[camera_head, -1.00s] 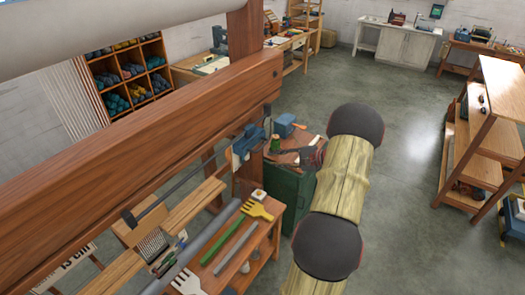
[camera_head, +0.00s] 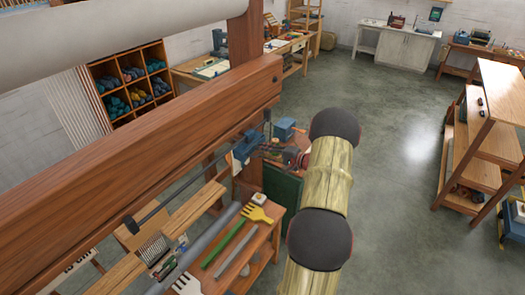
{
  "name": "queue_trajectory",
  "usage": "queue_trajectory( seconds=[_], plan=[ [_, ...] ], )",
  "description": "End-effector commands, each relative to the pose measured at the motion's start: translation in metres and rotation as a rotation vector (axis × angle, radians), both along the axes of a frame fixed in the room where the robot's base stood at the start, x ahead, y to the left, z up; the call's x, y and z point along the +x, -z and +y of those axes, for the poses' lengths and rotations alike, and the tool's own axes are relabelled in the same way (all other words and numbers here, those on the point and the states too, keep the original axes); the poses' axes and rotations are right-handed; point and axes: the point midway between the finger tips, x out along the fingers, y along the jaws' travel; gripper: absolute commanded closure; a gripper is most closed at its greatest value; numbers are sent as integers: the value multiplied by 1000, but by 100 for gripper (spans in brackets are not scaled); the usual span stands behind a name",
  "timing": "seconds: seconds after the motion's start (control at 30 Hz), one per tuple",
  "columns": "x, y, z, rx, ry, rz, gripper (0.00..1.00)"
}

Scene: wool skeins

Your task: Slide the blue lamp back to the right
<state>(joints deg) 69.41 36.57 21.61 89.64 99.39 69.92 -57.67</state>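The blue lamp (camera_head: 247,144) is on a thin dark rail (camera_head: 175,195) under the big wooden beam, near the rail's right end. My gripper (camera_head: 268,151) is just right of the lamp, its dark fingers pointing left at it. The fingers look very close to the lamp's right side; I cannot tell whether they touch it. They are small and partly merge with the background, so their opening is unclear. My wood-patterned arm with black joints fills the middle right and hides part of the gripper's wrist.
The wooden beam (camera_head: 140,150) crosses the left half, above the rail. Below is a bench (camera_head: 262,262) with a yellow comb (camera_head: 257,213) and a green bar (camera_head: 221,245). A green cabinet (camera_head: 283,190) and a blue box (camera_head: 284,127) are behind the gripper. Open floor (camera_head: 405,150) lies right.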

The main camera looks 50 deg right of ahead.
Motion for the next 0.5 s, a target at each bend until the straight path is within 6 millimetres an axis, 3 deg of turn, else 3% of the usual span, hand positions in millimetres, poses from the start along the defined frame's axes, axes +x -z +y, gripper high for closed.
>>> queue_trajectory(
  seconds=[0.37,0.5],
  plan=[
    [7,1,0,0,1,-1,75],
    [6,1,0,0,1,-1,83]
  ],
)
